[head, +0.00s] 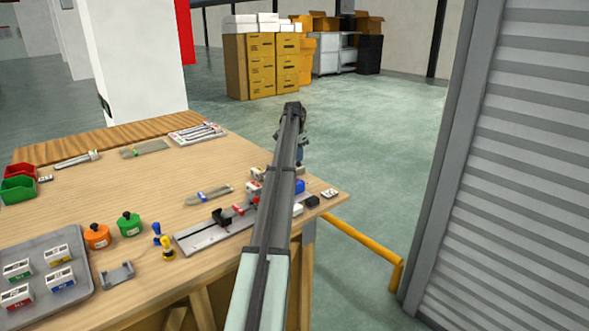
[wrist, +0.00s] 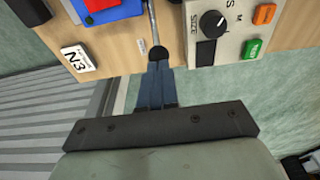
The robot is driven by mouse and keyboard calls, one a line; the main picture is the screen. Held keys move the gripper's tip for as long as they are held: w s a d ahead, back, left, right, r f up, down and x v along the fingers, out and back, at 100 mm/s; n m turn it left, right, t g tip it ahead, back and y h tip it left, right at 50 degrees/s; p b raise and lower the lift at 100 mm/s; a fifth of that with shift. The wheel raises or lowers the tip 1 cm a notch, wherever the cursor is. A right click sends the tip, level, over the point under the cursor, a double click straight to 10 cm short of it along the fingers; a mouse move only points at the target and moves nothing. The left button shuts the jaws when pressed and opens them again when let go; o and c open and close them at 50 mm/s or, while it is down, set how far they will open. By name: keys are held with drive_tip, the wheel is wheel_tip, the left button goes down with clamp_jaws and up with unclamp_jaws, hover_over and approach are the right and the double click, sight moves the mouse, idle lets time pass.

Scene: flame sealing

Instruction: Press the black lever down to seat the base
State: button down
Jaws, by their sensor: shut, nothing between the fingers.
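The black lever shows in the wrist view as a round black knob (wrist: 158,53) on a thin metal rod (wrist: 152,18) that runs up out of the frame. My gripper (wrist: 159,68) is shut and empty. Its blue fingertips appear right at the knob; whether they touch it or are just above it I cannot tell. In the head view my gripper (head: 299,158) is partly hidden behind my arm, over the table's right end. The lever is not clearly seen there. I cannot tell which part is the base.
A control box (wrist: 233,22) with a dial and orange and green buttons is right of the lever. A grey rail (head: 215,235) with a black clamp (head: 222,217) lies on the wooden table (head: 130,185).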

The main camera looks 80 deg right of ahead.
drive_tip(key=shift+s+d+f, duration=0.15)
drive_tip(key=shift+s+f, duration=0.05)
drive_tip(key=shift+f, duration=0.4)
drive_tip(key=shift+s+d+f, duration=0.1)
drive_tip(key=shift+f, duration=0.15)
drive_tip(key=shift+s+d+f, duration=0.15)
drive_tip(key=shift+d+f, duration=0.05)
drive_tip(key=shift+f, duration=0.35)
idle(0.4)
drive_tip(key=shift+s+f, duration=0.1)
drive_tip(key=shift+f, duration=0.45)
idle(0.3)
drive_tip(key=shift+d+f, duration=0.1)
drive_tip(key=shift+f, duration=0.45)
idle(0.4)
drive_tip(key=shift+r, duration=0.15)
idle(0.3)
drive_tip(key=shift+w+a+r, duration=0.15)
drive_tip(key=shift+r, duration=1.3)
drive_tip(key=shift+w+a+r, duration=0.2)
drive_tip(key=shift+r, duration=1.3)
drive_tip(key=shift+w+a+r, duration=0.15)
drive_tip(key=shift+r, duration=1.3)
